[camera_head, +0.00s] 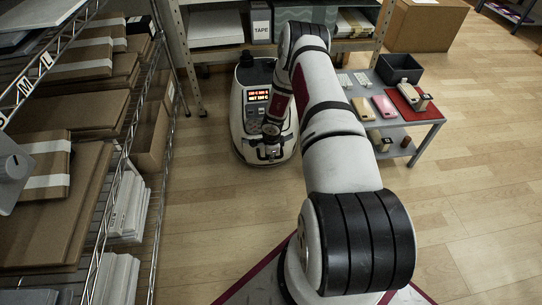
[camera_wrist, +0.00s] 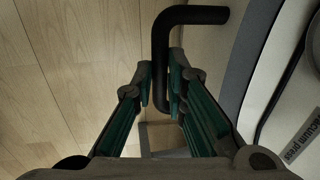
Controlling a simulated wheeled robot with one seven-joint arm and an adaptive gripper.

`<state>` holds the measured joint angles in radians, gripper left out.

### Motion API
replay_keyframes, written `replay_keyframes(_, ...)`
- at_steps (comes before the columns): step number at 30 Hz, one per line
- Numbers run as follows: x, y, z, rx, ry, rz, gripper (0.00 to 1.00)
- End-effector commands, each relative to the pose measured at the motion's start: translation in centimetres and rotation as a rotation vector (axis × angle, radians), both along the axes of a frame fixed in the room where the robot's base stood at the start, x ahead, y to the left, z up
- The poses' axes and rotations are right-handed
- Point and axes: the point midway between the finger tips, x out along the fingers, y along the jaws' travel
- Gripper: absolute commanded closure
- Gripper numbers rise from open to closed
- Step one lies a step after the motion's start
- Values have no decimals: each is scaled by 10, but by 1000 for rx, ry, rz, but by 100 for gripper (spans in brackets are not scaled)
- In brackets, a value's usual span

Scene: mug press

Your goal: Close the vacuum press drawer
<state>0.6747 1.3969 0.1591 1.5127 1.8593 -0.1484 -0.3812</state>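The vacuum press (camera_head: 240,124), a white and dark rounded machine with a lit red display, stands on the floor at the upper middle of the head view. Its curved white side (camera_wrist: 240,50), with printed lettering, fills the right of the wrist view. A black bent drawer handle (camera_wrist: 161,55) stands out from it. My gripper (camera_wrist: 162,82) has its narrowed fingers on either side of the handle and appears closed on it. In the head view my gripper (camera_head: 271,152) is at the press front. How far the drawer stands out is hidden by my arm and gripper.
A wire shelf of cardboard boxes (camera_head: 65,110) runs along the left. A low grey table (camera_head: 425,114) with phone-like items and a dark bin (camera_head: 399,68) stands right of the press. A shelf (camera_head: 215,52) stands behind. Wooden floor (camera_head: 215,205) is clear in front.

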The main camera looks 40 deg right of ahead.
Motion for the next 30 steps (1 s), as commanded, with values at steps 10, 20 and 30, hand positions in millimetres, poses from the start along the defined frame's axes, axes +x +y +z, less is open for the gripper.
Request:
replay_keyframes(10, 15, -6, -2, 3, -2, 5, 100)
replay_keyframes(20, 29, -17, -1, 4, -1, 2, 100)
replay_keyframes(30, 31, -18, 0, 0, -6, 3, 67)
